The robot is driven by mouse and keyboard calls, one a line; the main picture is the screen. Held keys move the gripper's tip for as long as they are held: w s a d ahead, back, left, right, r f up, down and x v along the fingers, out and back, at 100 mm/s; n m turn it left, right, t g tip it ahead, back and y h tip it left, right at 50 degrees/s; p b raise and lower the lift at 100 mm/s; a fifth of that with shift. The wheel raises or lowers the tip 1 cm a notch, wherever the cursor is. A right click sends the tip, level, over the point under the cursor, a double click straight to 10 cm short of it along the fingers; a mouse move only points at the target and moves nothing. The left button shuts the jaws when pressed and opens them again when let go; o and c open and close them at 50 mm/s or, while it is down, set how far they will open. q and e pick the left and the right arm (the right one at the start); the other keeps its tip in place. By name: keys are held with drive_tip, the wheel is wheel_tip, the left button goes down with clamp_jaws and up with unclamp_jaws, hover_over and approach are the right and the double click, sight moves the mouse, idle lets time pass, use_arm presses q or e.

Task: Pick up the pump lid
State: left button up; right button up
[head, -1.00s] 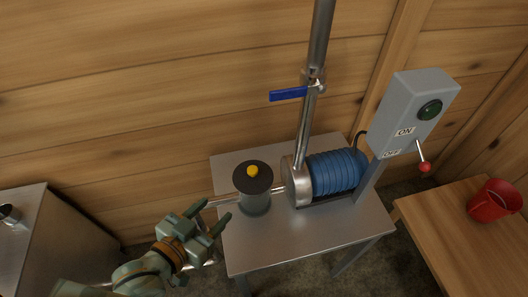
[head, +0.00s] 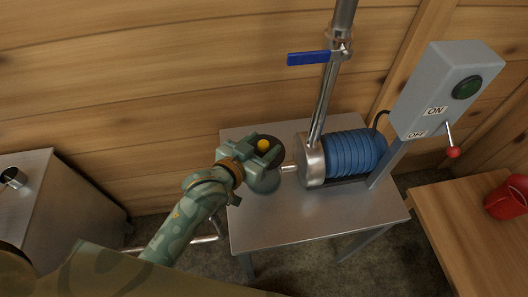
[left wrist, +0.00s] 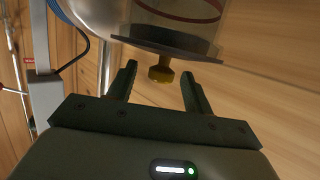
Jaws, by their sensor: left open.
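I see a gap between each finger and the knob. My right gripper is not in view.
A blue ribbed motor (head: 354,154) is right of the canister, with a vertical pipe and blue valve handle (head: 308,58) above. A grey switch box (head: 445,90) with a red-tipped lever stands right. A metal cabinet (head: 75,205) is left; a red bucket (head: 507,198) is far right.

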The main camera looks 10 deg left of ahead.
use_arm(q)
drive_tip(key=shift+w+d+f, duration=0.15)
drive_tip(key=shift+w+d, duration=0.05)
drive_tip(key=shift+w, duration=0.3)
drive_tip(key=shift+s, duration=0.1)
drive_tip(key=shift+c, duration=0.3)
drive_tip(key=c, duration=1)
drive_tip(key=shift+c, duration=0.2)
